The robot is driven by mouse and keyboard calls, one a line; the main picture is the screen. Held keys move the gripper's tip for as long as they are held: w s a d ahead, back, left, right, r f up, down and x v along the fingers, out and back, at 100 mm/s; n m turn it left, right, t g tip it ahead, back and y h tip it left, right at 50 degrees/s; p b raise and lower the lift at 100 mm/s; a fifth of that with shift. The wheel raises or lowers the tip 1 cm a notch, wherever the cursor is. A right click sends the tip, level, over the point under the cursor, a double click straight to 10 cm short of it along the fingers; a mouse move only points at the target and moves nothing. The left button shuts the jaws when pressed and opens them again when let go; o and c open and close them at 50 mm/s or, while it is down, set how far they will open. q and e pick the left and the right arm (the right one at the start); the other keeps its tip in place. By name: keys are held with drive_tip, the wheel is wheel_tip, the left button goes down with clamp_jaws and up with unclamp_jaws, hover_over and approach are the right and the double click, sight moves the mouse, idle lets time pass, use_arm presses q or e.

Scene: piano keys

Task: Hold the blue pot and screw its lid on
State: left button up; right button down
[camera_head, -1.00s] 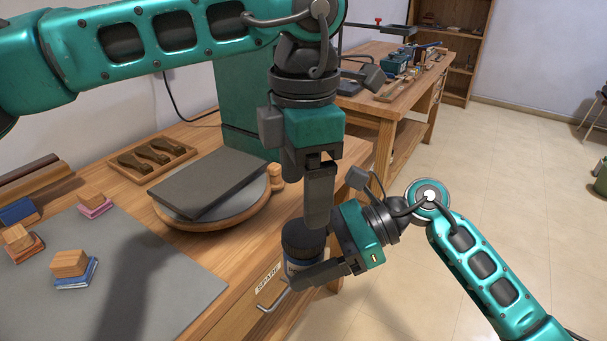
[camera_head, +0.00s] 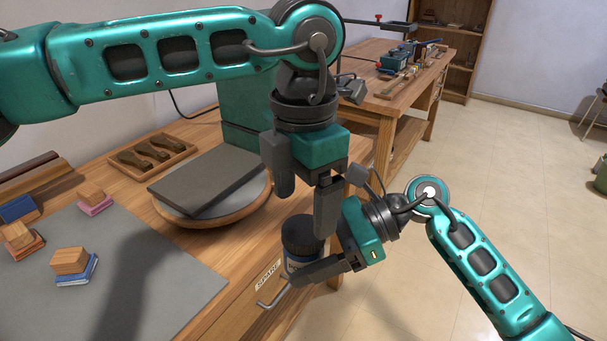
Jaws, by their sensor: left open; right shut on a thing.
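The blue pot (camera_head: 291,266) is at the front of the bench, beside the drawer front, and looks upright. A dark round lid (camera_head: 301,234) sits on its top; I cannot tell how tightly. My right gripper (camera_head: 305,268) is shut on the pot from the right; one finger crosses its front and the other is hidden. My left gripper (camera_head: 304,208) points down just above the lid, open, its two fingers apart. One finger overlaps the lid's right side in the picture; I cannot tell whether it touches.
A round turntable (camera_head: 235,215) with a dark slab (camera_head: 208,178) is behind left of the pot. A grey mat (camera_head: 185,275) with several wood-topped blocks (camera_head: 70,262) lies at left. A tool tray (camera_head: 150,152) is farther back. Open floor lies at right.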

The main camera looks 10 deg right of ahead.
sight(303, 229)
use_arm(q)
drive_tip(key=shift+f, duration=2.3)
drive_tip(key=c, duration=1.1)
drive_tip(key=shift+m, duration=0.9)
drive_tip(key=o, duration=1.3)
drive_tip(key=shift+c, duration=0.2)
drive_tip(key=shift+r, duration=0.1)
wheel_tip(303, 229, up, 12)
